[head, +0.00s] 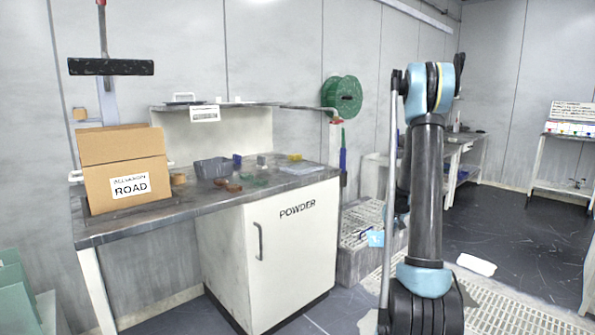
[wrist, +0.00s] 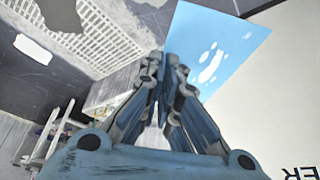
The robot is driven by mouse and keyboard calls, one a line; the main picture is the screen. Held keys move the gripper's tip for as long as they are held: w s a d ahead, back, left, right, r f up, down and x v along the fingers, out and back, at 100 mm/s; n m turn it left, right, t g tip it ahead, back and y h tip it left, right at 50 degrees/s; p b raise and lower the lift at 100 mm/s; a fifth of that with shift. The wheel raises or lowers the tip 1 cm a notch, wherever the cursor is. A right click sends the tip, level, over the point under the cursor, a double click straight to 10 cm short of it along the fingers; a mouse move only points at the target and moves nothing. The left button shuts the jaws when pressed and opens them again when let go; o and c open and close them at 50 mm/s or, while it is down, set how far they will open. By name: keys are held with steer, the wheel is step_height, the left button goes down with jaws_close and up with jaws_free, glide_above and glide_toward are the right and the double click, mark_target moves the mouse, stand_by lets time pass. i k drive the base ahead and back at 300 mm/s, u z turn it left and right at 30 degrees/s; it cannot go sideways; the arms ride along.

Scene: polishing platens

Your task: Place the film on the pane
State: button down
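A light blue square film (wrist: 225,50) with white blotches extends from the fingertips of my gripper (wrist: 168,62) in the wrist view. The fingers are close together and appear shut on its lower left edge. In the head view the film (head: 375,238) is a small blue patch left of my arm, beside the white cabinet. The gripper itself is mostly hidden there behind my arm. I cannot pick out the pane with certainty. Greenish flat panels (head: 14,292) stand at the lower left of the head view.
The cabinet marked POWDER (head: 292,250) stands under a grey worktop (head: 215,205) holding a cardboard box (head: 125,165) and small items. A white grating (head: 510,305) and a white piece (head: 476,264) lie on the floor. The dark floor at right is mostly open.

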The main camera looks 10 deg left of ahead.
mark_target(302, 166)
steer(key=i, duration=0.95)
steer(key=z, duration=0.05)
